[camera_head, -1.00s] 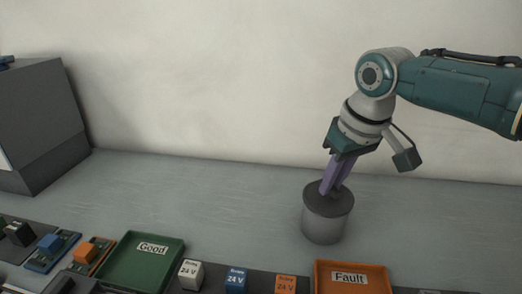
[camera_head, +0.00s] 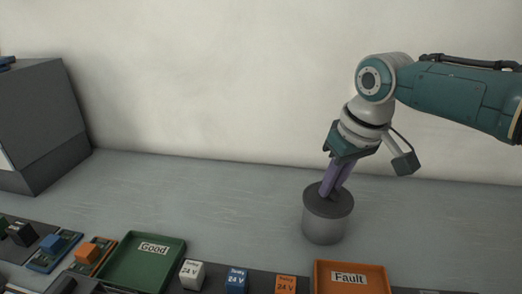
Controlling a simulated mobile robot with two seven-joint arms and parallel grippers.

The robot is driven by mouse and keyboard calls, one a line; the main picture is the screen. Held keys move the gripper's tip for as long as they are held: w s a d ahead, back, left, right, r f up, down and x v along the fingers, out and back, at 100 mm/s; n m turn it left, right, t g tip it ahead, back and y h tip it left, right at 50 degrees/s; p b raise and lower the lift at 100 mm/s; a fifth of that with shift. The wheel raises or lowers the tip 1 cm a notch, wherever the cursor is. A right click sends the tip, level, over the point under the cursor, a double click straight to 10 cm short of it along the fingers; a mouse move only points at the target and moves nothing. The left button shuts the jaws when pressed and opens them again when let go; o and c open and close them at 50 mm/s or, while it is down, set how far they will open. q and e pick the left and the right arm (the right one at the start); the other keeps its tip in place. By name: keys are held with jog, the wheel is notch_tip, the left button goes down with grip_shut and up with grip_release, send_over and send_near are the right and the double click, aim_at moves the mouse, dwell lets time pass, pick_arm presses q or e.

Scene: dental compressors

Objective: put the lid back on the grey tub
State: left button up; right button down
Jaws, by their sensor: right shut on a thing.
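The grey tub (camera_head: 323,225) stands upright on the bench behind the orange tray. Its dark lid (camera_head: 338,205) lies on the tub's top and covers the opening as far as I can see; whether it is fully seated I cannot tell. My right gripper (camera_head: 328,195) comes down from above at a tilt. Its purple fingers are shut on the lid's middle, and the grasped part is largely hidden between the fingertips. My left gripper is not in view.
A green "Good" tray (camera_head: 142,275) and an orange "Fault" tray (camera_head: 350,268) stand in front. Relay blocks in white (camera_head: 191,275), blue (camera_head: 236,280) and orange (camera_head: 286,284) lie between them. A dark grey box (camera_head: 40,120) stands at left. The bench behind is clear.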

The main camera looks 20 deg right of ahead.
jog(key=shift+c, duration=1.5)
grip_release()
notch_tip(320, 180, up, 3)
jog(key=p, duration=0.3)
jog(key=shift+f, duration=0.2)
notch_tip(320, 180, up, 4)
jog(key=p, duration=0.4)
jog(key=shift+r+p, duration=0.2)
jog(key=shift+p, duration=0.1)
